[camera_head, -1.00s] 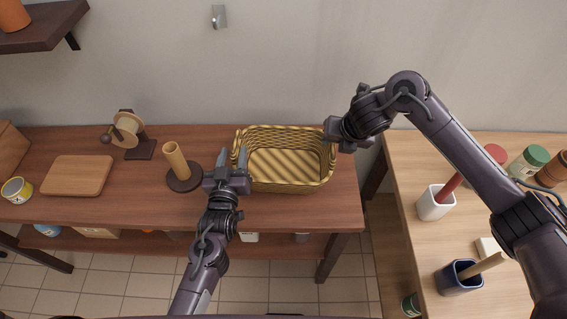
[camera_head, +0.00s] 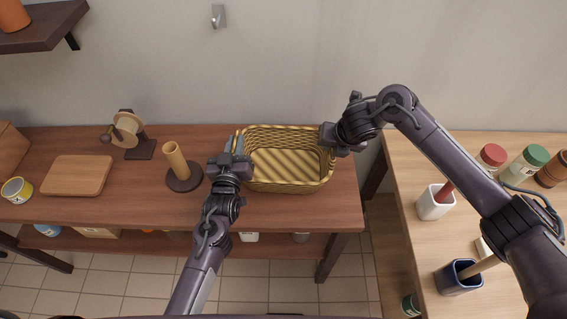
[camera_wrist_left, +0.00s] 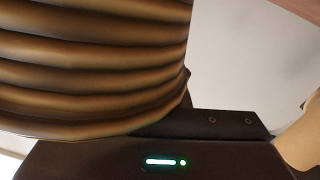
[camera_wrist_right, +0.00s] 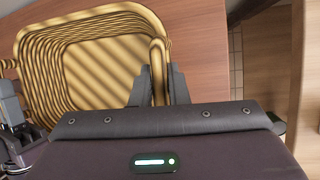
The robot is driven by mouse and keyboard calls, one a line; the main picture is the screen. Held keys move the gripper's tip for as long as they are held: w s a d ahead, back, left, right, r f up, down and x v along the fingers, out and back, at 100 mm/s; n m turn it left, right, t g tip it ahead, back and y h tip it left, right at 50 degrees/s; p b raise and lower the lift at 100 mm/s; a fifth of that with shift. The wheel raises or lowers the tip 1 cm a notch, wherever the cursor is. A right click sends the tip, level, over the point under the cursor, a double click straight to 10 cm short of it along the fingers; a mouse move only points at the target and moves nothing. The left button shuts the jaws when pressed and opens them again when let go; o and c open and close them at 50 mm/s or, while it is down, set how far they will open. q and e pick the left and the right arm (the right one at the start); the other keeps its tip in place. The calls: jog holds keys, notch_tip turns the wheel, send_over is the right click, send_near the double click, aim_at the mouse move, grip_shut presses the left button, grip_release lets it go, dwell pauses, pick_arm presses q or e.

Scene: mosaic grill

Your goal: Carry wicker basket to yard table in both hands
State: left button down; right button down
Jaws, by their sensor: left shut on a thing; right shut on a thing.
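The wicker basket (camera_head: 287,187) is yellow-brown, woven and empty. It sits upright at the right end of the dark wooden table (camera_head: 120,205). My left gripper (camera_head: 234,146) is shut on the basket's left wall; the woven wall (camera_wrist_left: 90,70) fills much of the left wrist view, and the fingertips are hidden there. My right gripper (camera_head: 328,136) is shut on the basket's right rim. In the right wrist view the right fingers (camera_wrist_right: 159,88) straddle the rim of the basket (camera_wrist_right: 100,22). I cannot tell whether the basket is lifted off the table.
A paper-towel-like post (camera_head: 176,160) on a round base stands left of my left gripper. A lighter table (camera_head: 400,190) with jars and cups stands right, across a gap.

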pick_arm(q)
jog(key=shift+r, duration=0.2)
pick_arm(e)
jog(key=shift+r, duration=0.15)
